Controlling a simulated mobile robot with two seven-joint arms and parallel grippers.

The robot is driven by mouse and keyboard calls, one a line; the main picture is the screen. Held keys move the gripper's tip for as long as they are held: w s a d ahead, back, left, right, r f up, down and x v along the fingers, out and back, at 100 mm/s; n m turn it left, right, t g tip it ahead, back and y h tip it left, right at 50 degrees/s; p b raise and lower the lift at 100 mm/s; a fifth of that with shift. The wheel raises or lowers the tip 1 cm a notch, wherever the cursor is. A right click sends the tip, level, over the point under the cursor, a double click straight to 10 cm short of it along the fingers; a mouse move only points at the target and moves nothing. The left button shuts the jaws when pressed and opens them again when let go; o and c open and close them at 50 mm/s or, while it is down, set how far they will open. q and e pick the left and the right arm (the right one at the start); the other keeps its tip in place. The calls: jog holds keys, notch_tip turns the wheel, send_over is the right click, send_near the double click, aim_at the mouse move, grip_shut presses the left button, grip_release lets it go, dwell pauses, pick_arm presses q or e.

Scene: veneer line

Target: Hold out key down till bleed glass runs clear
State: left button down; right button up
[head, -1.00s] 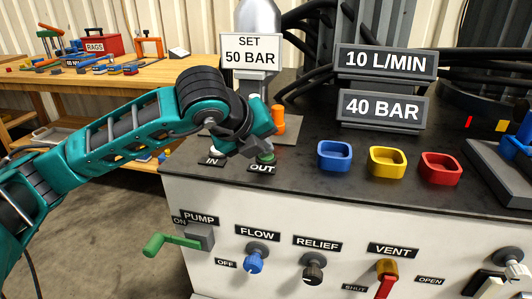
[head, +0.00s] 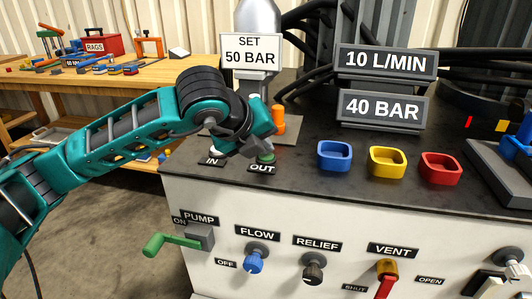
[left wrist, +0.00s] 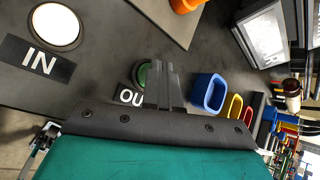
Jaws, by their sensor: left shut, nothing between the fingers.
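The green OUT key (head: 266,158) is on the dark bench top behind its OUT label (head: 262,169). My left gripper (head: 259,151) is shut and empty, pointing down over the OUT key and partly covering it. In the left wrist view the shut fingers (left wrist: 166,88) overlap the green key (left wrist: 143,74). I cannot tell how far the key is pressed. The white IN key (left wrist: 54,27) is to the left of it. I cannot make out a bleed glass; my arm hides part of the area behind the keys. My right gripper is not in view.
Signs read SET 50 BAR (head: 250,50), 10 L/MIN (head: 386,63) and 40 BAR (head: 382,107). Blue (head: 334,156), yellow (head: 387,162) and red (head: 440,168) trays stand to the right. An orange post (head: 278,120) rises close behind the gripper. PUMP, FLOW, RELIEF and VENT controls line the front panel.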

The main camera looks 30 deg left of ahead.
aim_at(262, 158)
pick_arm(q)
jog(key=shift+r+p, duration=0.3)
jog(key=shift+r, duration=0.55)
jog(key=shift+r+p, duration=1.45)
jog(key=shift+r, duration=1.1)
jog(key=shift+f, duration=0.1)
